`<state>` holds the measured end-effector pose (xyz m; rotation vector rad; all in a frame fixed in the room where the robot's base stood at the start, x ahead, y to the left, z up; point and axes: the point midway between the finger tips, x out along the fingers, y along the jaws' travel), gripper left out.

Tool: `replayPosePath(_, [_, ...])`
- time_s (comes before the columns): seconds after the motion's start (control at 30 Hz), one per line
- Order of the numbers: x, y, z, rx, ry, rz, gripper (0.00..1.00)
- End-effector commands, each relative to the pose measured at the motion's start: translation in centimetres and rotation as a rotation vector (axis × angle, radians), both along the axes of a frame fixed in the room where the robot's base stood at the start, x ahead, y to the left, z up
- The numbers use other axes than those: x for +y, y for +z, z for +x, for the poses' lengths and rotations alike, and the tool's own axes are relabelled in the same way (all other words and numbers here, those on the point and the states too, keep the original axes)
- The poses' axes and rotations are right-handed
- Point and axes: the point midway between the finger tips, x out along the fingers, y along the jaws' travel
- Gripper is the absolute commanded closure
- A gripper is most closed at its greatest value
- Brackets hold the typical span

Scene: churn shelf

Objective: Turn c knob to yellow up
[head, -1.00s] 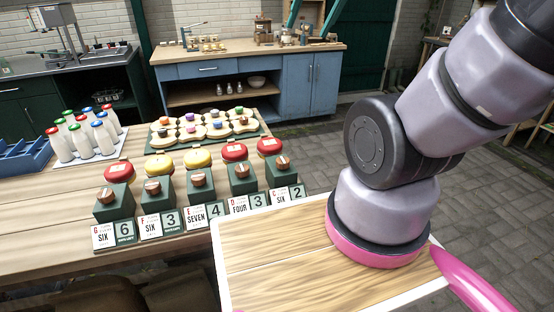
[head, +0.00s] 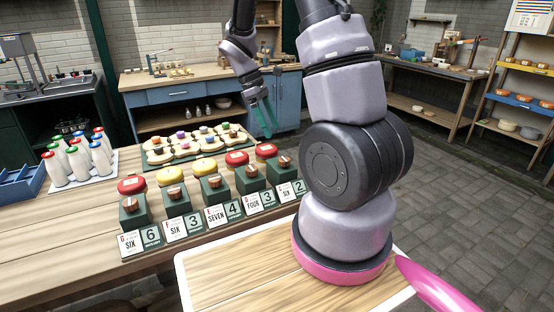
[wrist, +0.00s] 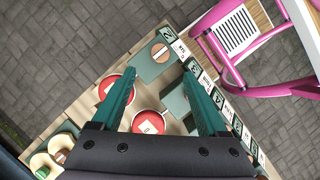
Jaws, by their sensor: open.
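The C knob (head: 285,161) is a round copper-brown knob with a pale stripe, on the green block at the right end of the row. Its card (head: 287,190) reads C, SIX, 2. In the wrist view the C knob (wrist: 160,53) lies just beyond the fingertips, between their lines. No yellow mark is clear on it. My gripper (head: 264,133) points down above and behind the C block, its teal fingers apart and empty. The fingers also show in the wrist view (wrist: 161,70). A red round cap (head: 265,150) sits behind the C knob.
The D knob (head: 251,171) and several similar blocks continue leftward, with red or yellow caps. A board of small coloured knobs (head: 196,150) lies behind, and bottles (head: 77,160) stand at left. In the wrist view a pink frame (wrist: 225,50) is at right.

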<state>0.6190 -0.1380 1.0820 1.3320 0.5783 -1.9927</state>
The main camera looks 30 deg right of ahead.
Motion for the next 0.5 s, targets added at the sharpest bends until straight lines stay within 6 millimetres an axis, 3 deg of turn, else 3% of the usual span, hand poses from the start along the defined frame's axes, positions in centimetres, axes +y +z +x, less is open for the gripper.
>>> replayPosePath(0.17, [-0.6,-1.9,-0.6,0.006,0.002,-0.001,0.23])
replayPosePath(0.5, [-2.3,-7.6,-2.3,0.006,-0.001,0.000,0.23])
